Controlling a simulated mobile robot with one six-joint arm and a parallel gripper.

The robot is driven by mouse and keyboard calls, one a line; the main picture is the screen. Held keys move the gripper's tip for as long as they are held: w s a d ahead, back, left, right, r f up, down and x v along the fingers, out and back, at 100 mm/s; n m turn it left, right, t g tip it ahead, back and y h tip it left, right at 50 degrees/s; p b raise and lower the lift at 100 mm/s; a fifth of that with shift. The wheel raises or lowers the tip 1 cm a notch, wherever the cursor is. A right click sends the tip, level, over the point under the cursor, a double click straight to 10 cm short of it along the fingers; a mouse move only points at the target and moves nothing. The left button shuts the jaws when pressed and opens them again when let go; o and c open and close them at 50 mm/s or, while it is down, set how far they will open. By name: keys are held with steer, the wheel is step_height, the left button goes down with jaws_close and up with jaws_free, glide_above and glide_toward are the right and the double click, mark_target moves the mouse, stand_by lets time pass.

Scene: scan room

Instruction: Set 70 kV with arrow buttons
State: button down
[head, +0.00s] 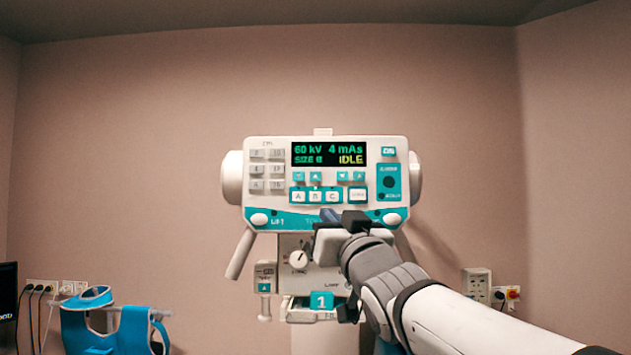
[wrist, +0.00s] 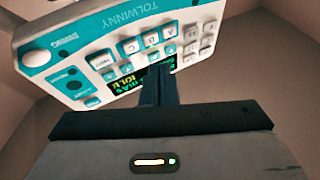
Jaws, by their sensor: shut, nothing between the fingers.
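The white and teal control panel (head: 275,215) faces me in the head view. Its display (head: 329,154) reads 60 kV, 4 mAs and IDLE. Below the display are two pairs of small teal arrow buttons: the left pair (head: 307,176) under the kV reading and the right pair (head: 350,176) under the mAs reading. My gripper (head: 331,214) is shut and empty in front of the panel's lower edge. In the wrist view the panel (wrist: 100,62) appears turned over, and my closed fingers (wrist: 158,72) cover part of the display (wrist: 124,87). I cannot tell any contact.
A round knob (head: 298,259) and a teal block marked 1 (head: 321,300) are below the panel. A handle (head: 240,254) slants down at its left. A blue apron (head: 105,325) hangs at lower left. Wall sockets (head: 476,285) are at right.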

mark_target(318, 180)
step_height(318, 180, up, 7)
steer(key=s+a+n+t+y, duration=0.1)
steer(key=s+a+n+y, duration=0.1)
steer(key=y, duration=0.2)
steer(key=shift+s+a, duration=0.15)
steer(key=shift+a, duration=0.15)
steer(key=shift+w+d+p, duration=0.15)
steer(key=shift+w+p, duration=2)
steer(key=shift+w, duration=2.25)
steer(key=shift+w, duration=0.2)
steer(key=shift+w, duration=0.25)
